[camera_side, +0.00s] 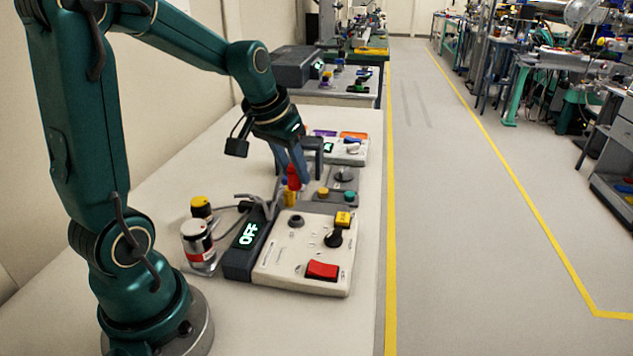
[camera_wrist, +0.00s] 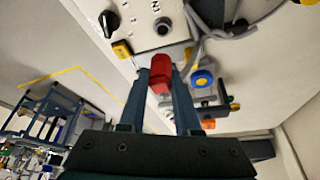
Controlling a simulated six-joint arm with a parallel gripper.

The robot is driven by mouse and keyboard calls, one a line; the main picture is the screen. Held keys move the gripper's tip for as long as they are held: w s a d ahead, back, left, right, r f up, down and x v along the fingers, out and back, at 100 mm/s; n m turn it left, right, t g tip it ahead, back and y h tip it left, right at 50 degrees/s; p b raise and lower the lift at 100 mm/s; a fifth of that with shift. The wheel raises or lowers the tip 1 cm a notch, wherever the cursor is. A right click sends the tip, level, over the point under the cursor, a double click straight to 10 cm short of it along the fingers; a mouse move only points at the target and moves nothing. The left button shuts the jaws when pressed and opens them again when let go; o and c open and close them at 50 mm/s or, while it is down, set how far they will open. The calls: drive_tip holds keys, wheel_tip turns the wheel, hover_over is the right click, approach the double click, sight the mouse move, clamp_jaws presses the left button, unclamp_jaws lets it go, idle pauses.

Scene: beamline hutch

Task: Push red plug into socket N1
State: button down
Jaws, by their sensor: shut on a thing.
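The red plug (camera_side: 293,178) is held upright between the fingers of my gripper (camera_side: 291,167), behind the near white panel box. In the wrist view the red plug (camera_wrist: 160,74) sits between the two blue-grey fingertips of my gripper (camera_wrist: 160,80). The gripper is shut on it. A round dark socket (camera_side: 296,221) is on the panel's top face; it also shows in the wrist view as a socket (camera_wrist: 163,27), just beyond the plug. The plug is apart from this socket.
The white panel (camera_side: 305,255) carries a black knob (camera_side: 333,239), a yellow button (camera_side: 343,219) and a red rocker switch (camera_side: 322,270). A dark display (camera_side: 248,237) reads OFF. Bottles (camera_side: 198,247), grey cables (camera_side: 226,205) and another control box (camera_side: 338,190) are close by.

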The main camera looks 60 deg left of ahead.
sight(292, 189)
drive_tip(key=shift+f, duration=2.95)
drive_tip(key=shift+f, duration=0.6)
drive_tip(key=c, duration=0.5)
unclamp_jaws()
drive_tip(key=shift+c, duration=0.2)
drive_tip(key=shift+r, duration=0.15)
